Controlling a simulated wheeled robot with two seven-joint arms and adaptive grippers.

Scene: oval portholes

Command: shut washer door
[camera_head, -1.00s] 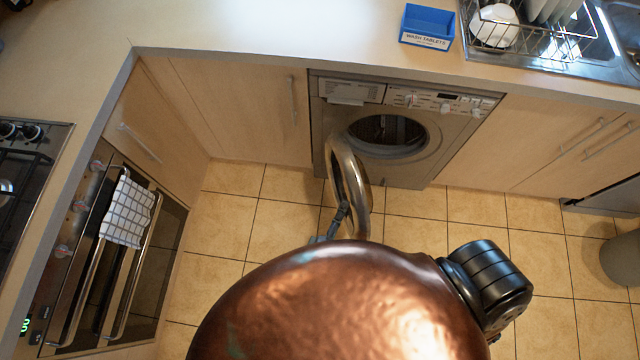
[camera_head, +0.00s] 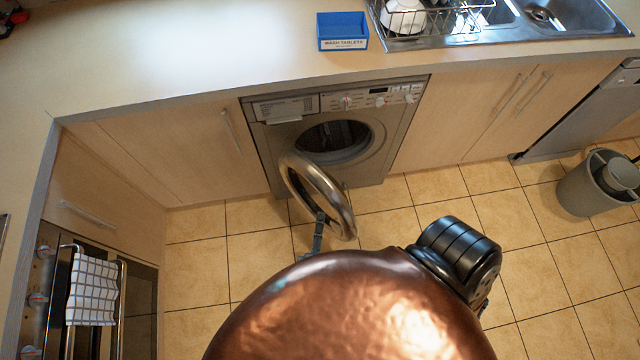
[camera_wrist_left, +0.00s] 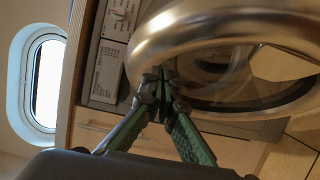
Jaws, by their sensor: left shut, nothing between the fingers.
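The washer (camera_head: 375,163) stands under the counter with its round opening (camera_head: 335,141) uncovered. Its door (camera_head: 343,207), a shiny metal ring with a glass middle, stands open out from the left side of the opening. My left gripper (camera_head: 320,216) is at the outer side of the door, near its lower part. In the left wrist view its fingertips (camera_wrist_left: 160,76) are together, with nothing between them, at the door rim (camera_wrist_left: 205,25). I cannot tell whether they touch it. My right gripper is not in view.
A blue wash tablets box (camera_head: 342,32) and a dish rack (camera_head: 430,18) sit on the counter. A grey bin (camera_head: 580,190) stands at the right. A checked towel (camera_head: 93,290) hangs at the left. Tiled floor (camera_head: 400,215) is free before the washer.

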